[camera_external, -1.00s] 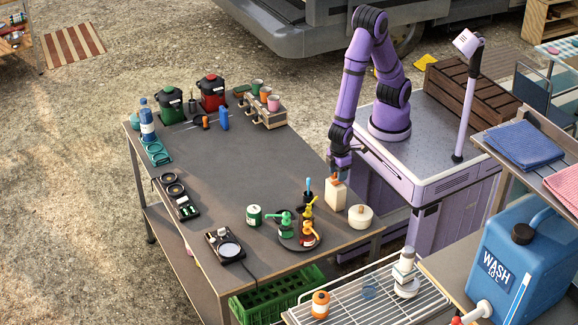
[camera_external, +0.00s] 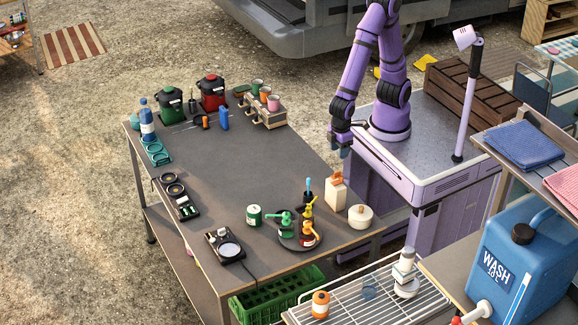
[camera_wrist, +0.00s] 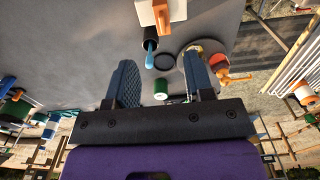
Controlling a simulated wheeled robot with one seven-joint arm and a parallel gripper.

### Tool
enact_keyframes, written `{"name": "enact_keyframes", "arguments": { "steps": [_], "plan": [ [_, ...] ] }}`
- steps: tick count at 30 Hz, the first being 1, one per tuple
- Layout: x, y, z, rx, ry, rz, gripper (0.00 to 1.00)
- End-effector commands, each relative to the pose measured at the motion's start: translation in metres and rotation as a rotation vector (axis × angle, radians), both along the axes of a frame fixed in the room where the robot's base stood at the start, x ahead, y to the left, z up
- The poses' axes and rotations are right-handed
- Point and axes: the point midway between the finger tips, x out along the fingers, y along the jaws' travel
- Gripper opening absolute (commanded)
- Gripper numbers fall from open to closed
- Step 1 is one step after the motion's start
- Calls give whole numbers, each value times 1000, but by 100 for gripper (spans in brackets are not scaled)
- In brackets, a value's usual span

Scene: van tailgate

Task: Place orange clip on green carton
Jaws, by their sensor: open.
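The orange clip (camera_external: 336,177) sits on top of a cream-coloured carton (camera_external: 336,195) standing near the table's right edge. The carton looks cream, and I see no clearly green carton. In the wrist view the clip (camera_wrist: 162,15) and the carton (camera_wrist: 146,14) show at the top edge, partly cut off. My gripper (camera_external: 344,152) is above and slightly right of the carton, apart from it. In the wrist view my gripper (camera_wrist: 161,72) has its two fingers spread with nothing between them.
Beside the carton are a round cream pot (camera_external: 360,216), a dark tray (camera_external: 290,243) of coloured bottles and a green can (camera_external: 254,215). The middle of the table (camera_external: 240,165) is clear. Pots and cups stand along its far edge.

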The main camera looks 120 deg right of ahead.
Motion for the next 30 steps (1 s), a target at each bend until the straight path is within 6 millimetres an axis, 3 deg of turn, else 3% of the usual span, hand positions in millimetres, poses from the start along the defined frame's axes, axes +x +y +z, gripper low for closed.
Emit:
{"name": "enact_keyframes", "arguments": {
  "steps": [7, 14, 21, 30],
  "plan": [
    [-10, -37, 64, 33, -83, -6, 48],
    [-37, -80, 126, 51, -180, -6, 48],
    [-80, -119, 178, 50, -284, -6, 48],
    [-144, -155, 217, 21, -405, -6, 48]
  ]
}}
